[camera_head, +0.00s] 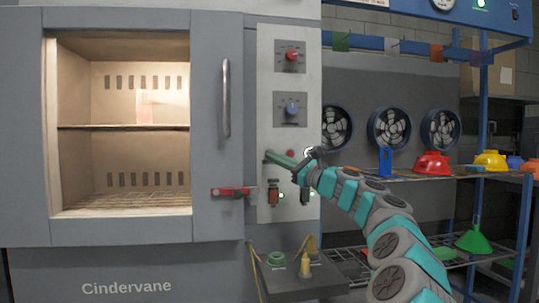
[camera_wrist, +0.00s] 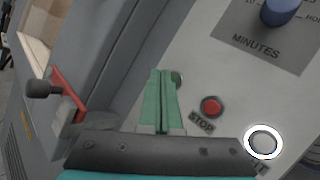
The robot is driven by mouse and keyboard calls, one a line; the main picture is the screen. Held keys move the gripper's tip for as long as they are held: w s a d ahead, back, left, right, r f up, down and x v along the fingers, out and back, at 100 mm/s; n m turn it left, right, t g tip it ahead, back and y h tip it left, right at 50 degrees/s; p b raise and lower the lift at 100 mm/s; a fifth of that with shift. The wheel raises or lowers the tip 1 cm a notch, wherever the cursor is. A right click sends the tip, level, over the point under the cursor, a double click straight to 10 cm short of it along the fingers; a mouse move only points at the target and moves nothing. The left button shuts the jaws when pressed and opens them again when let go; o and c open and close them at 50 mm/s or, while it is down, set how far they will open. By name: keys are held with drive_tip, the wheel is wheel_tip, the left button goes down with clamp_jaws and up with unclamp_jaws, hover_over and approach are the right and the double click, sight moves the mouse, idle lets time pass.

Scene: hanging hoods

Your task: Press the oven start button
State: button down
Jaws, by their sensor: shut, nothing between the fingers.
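The oven (camera_head: 218,120) fills the left of the head view, with a pale control panel (camera_head: 267,225) on its right side. My gripper (camera_head: 270,157) is shut and empty, its green fingers at the panel. In the wrist view my gripper (camera_wrist: 160,72) has its fingertips right beside a small green button (camera_wrist: 177,78), which they partly hide. I cannot tell whether they touch it. No label for that button is visible. Right of it are a red STOP button (camera_wrist: 211,106) and a white-ringed button (camera_wrist: 263,142), also in the head view.
A blue MINUTES knob (camera_head: 292,108) and a red knob (camera_head: 291,56) sit higher on the panel. A red latch (camera_head: 232,192) sticks out at the left. Below is a grey tray (camera_head: 290,283). Shelves with coloured funnels (camera_head: 432,163) stand at the right.

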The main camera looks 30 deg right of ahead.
drive_tip(key=shift+w+d+p, duration=0.15)
drive_tip(key=shift+w+p, duration=0.55)
drive_tip(key=shift+p, duration=0.25)
idle(0.8)
drive_tip(key=shift+s, duration=0.1)
drive_tip(key=shift+s+a, duration=0.2)
drive_tip(key=shift+s, duration=0.5)
drive_tip(key=s, duration=0.2)
drive_tip(key=s+a+b, duration=0.1)
drive_tip(key=s, duration=0.1)
drive_tip(key=shift+s+a, duration=0.15)
drive_tip(key=shift+s, duration=0.25)
idle(0.8)
